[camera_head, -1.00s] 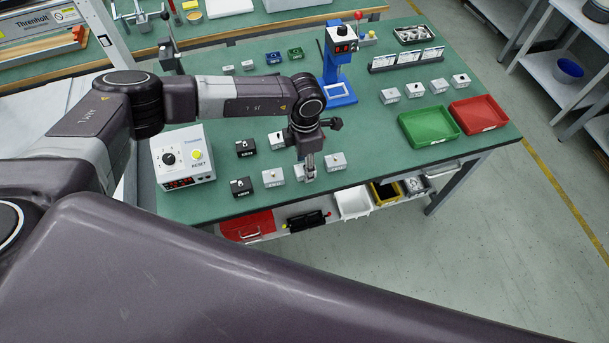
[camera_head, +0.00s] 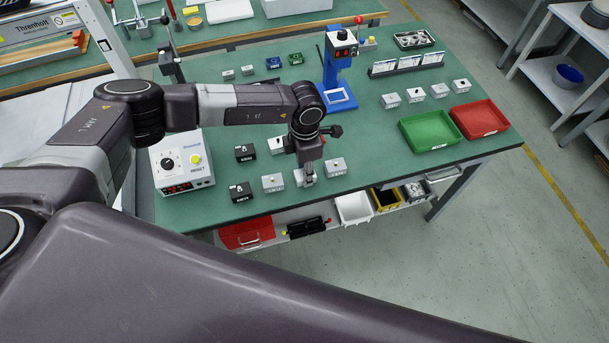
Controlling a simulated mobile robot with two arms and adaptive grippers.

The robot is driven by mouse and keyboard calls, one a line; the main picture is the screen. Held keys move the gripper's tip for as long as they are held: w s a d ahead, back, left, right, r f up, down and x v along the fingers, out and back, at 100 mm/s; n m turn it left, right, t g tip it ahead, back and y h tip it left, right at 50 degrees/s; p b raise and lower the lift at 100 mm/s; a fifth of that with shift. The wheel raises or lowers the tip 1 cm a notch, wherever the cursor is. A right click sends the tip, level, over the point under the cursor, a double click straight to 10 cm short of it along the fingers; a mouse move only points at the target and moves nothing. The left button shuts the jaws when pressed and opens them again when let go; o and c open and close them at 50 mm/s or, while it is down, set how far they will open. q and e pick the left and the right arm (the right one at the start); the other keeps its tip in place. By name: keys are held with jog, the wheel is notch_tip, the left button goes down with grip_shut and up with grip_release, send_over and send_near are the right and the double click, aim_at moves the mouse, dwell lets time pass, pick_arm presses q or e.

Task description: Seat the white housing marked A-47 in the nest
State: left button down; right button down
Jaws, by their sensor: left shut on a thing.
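My left gripper (camera_head: 309,176) points down at the front of the green bench and is shut on a small white housing (camera_head: 304,182). The fingers cover part of this housing, and its marking is too small to read. It appears at or just above the bench top. Similar white housings stand close by, one to the left (camera_head: 273,183) and one to the right (camera_head: 336,167). Their marks are also unreadable, so I cannot tell which is A-47. The blue press (camera_head: 340,65) stands farther back, with a white-framed opening (camera_head: 338,96) at its base that looks like the nest. My right gripper is not in view.
Black housings (camera_head: 240,191) and a control box (camera_head: 183,163) stand at the left. A green tray (camera_head: 430,131) and a red tray (camera_head: 480,119) lie at the right, with several white housings behind. The bench between gripper and press is mostly clear.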

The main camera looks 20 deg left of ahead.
pick_arm(q)
jog(key=shift+r+p, duration=2.05)
jog(key=shift+r, duration=1.45)
